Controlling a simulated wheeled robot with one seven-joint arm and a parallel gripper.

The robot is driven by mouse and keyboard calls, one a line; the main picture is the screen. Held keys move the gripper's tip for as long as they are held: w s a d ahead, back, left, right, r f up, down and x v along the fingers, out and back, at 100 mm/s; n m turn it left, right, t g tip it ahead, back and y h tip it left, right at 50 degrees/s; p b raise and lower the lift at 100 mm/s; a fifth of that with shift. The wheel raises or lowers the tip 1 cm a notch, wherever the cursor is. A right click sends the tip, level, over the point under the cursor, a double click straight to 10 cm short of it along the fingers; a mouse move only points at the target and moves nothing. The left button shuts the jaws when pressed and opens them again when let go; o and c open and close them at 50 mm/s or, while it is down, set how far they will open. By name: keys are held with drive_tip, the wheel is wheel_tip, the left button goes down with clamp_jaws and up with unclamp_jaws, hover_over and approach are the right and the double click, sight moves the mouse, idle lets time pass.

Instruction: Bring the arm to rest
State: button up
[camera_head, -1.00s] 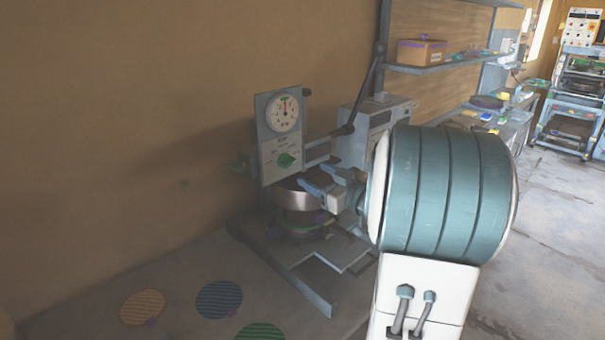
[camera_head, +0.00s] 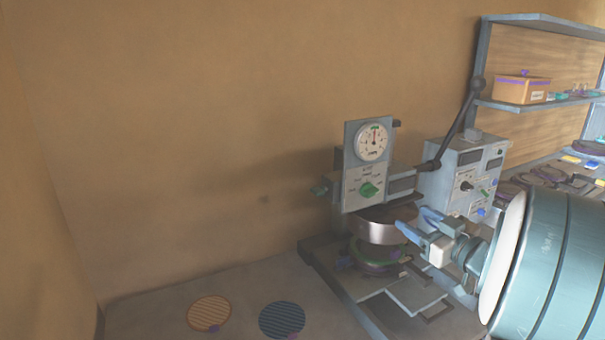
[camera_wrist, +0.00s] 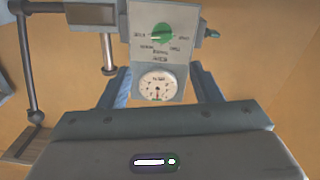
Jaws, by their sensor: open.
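My gripper (camera_head: 418,226) is open in the head view, its blue-grey fingers pointing left at the plate press, close beside the round metal press head (camera_head: 383,226). I cannot tell whether the fingers touch it. A dark lever (camera_head: 455,128) slants up to the right. In the wrist view my gripper (camera_wrist: 165,88) shows its two fingers spread apart. The gauge (camera_wrist: 158,83) and green knob (camera_wrist: 162,34) appear upside down beyond them, with nothing held.
A control box (camera_head: 462,173) stands right behind the press. An orange disc (camera_head: 209,313) and a blue disc (camera_head: 282,320) lie on the bench at the lower left. A wall shelf (camera_head: 540,103) with a box (camera_head: 521,89) is at the upper right. The bench left of the press is otherwise clear.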

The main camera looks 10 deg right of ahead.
drive_tip(key=s+a+f+m+g+h, duration=0.2)
drive_tip(key=s+a+f+g, duration=0.3)
drive_tip(key=s+a+g, duration=0.2)
drive_tip(key=s+a+f+m+g+h, duration=0.3)
drive_tip(key=s+a+f+g, duration=0.3)
drive_tip(key=s+a, duration=0.6)
drive_tip(key=shift+s+a+f+g, duration=0.2)
drive_tip(key=shift+s+a+g, duration=0.1)
drive_tip(key=shift+s+g, duration=0.25)
